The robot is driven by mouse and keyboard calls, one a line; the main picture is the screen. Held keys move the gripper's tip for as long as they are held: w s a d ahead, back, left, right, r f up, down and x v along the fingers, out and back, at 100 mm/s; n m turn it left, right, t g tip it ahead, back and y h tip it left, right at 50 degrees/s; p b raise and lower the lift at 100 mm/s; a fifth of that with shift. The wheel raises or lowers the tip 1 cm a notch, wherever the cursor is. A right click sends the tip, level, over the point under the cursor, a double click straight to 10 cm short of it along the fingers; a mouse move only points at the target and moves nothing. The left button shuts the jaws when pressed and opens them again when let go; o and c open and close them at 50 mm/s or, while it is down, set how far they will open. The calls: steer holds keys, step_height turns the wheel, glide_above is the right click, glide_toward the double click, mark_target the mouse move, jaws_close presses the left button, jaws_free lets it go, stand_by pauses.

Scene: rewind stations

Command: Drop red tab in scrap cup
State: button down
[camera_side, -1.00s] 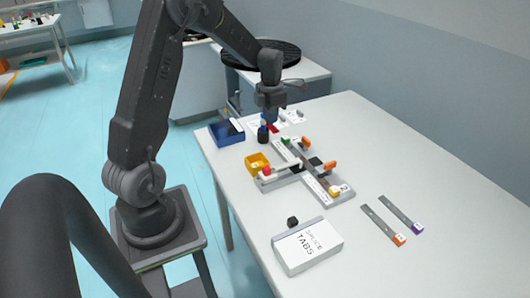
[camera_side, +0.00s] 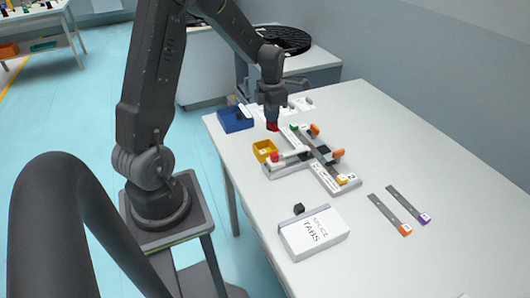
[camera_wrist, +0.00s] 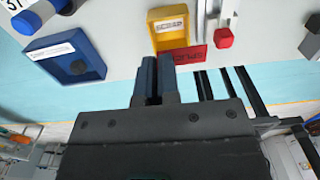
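My gripper (camera_side: 271,118) is above the far part of the table, between the blue tray and the yellow tray. In the wrist view its two dark fingers (camera_wrist: 155,62) are close together. The red tab (camera_wrist: 190,55) sticks out to the right at their tips, and in the side view it shows as a red patch (camera_side: 272,127) under the gripper. It looks gripped. A dark blue rounded object (camera_wrist: 88,12) is partly cut off at top left in the wrist view. I cannot tell whether it is the scrap cup; no readable label names the cup.
A yellow tray (camera_side: 261,146) and a blue tray (camera_side: 235,126) stand near the table's left edge. A splice fixture (camera_side: 320,170), a white splice-tabs box (camera_side: 314,233) and two metal strips (camera_side: 390,213) lie nearer.

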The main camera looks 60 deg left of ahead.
steer(key=shift+s+d+f, duration=0.2)
steer(key=shift+s+f, duration=0.15)
steer(key=shift+f, duration=0.8)
steer(key=shift+s+d+f, duration=0.15)
steer(key=shift+s+f, duration=0.2)
steer(key=shift+f, duration=0.85)
steer(key=shift+s+d+f, duration=0.2)
steer(key=shift+s+f, duration=0.15)
steer(key=shift+f, duration=0.8)
steer(key=c, duration=1.3)
jaws_free()
steer(key=shift+o, duration=0.2)
step_height(320, 180, up, 14)
